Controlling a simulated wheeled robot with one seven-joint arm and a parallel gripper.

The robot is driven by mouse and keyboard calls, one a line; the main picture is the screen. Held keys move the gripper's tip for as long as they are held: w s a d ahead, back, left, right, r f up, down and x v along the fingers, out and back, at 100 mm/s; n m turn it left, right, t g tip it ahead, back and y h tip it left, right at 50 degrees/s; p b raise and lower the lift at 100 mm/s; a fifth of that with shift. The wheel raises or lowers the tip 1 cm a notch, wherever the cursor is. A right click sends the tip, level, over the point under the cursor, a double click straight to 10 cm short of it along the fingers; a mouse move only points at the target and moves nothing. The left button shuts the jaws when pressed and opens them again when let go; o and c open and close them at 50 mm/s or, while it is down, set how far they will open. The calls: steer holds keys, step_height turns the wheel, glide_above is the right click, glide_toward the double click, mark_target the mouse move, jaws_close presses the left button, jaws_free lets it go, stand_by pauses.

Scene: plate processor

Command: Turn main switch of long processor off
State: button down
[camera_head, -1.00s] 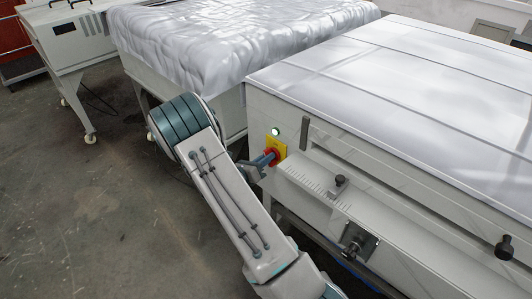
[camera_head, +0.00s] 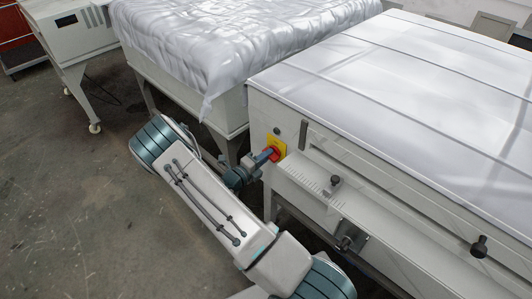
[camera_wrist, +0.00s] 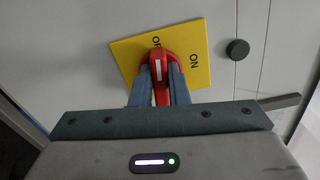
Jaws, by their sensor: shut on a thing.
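The main switch is a red knob (camera_head: 274,153) on a yellow plate (camera_head: 279,143), on the near end of the long processor (camera_head: 360,170). In the wrist view the red knob (camera_wrist: 159,62) sits between the fingers of my gripper (camera_wrist: 162,80), which is shut on it. The plate (camera_wrist: 128,59) bears the words ON and OFF, the latter partly covered by the knob. The knob's white mark points toward OFF. My gripper also shows in the head view (camera_head: 267,156). The round lamp (camera_head: 277,131) above the switch is dark, also in the wrist view (camera_wrist: 237,49).
A ruled ledge with a black knob (camera_head: 335,181) juts out right of the switch. A table under a crumpled silvery cover (camera_head: 220,40) stands close behind. A white machine (camera_head: 70,35) stands at the far left. Open floor (camera_head: 70,200) lies at left.

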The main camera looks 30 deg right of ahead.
steer(key=shift+n+p, duration=0.35)
steer(key=shift+n, duration=0.55)
steer(key=shift+f, duration=0.1)
steer(key=c, duration=1.4)
jaws_free()
steer(key=shift+a, duration=0.15)
steer(key=b+v, duration=0.2)
steer(key=v, duration=1.1)
steer(key=shift+a, duration=0.3)
steer(key=shift+s, duration=0.1)
